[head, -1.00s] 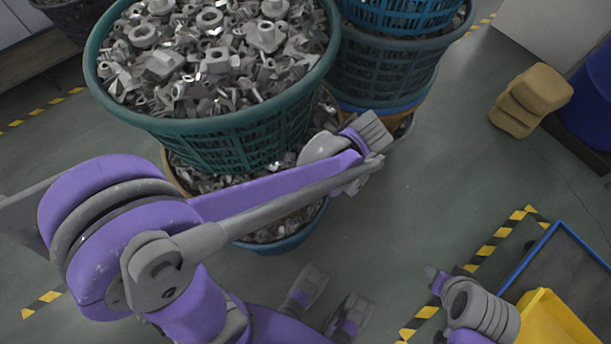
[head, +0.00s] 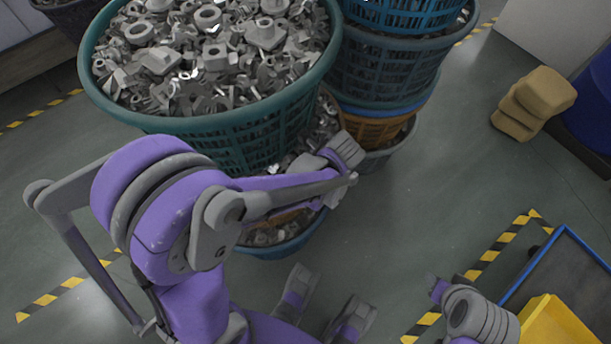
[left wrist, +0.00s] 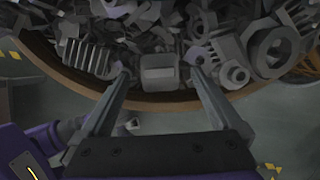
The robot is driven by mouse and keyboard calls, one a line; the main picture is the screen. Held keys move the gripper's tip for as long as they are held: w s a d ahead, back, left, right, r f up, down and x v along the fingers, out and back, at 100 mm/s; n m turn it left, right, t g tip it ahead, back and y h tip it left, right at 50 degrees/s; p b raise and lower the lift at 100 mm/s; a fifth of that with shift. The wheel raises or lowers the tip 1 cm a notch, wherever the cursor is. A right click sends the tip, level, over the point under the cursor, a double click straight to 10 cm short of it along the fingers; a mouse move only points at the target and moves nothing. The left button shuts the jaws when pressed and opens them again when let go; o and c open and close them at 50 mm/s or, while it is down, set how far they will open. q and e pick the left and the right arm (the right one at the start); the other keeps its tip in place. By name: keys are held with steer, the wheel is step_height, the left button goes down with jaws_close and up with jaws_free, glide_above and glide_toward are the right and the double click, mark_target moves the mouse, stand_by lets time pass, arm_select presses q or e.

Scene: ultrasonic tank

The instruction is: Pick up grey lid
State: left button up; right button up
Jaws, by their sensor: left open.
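I cannot make out a grey lid for certain in either view. My left gripper (left wrist: 160,76) is open in the left wrist view, its two fingers reaching over the rim of a basket full of grey metal parts. A small squarish grey piece (left wrist: 160,73) shows between the fingertips; the fingers stand apart on either side of it, and I cannot tell whether they touch it.
Stacked blue baskets (head: 385,65) stand behind, right of the green one. Brown sacks (head: 535,100) lie at right near a blue drum (head: 590,105). A blue-edged dark surface (head: 570,275) and a yellow container (head: 555,325) are at lower right. The middle floor is clear.

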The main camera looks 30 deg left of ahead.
arm_select(q)
steer(key=c, duration=1.5)
steer(key=shift+r, duration=0.1)
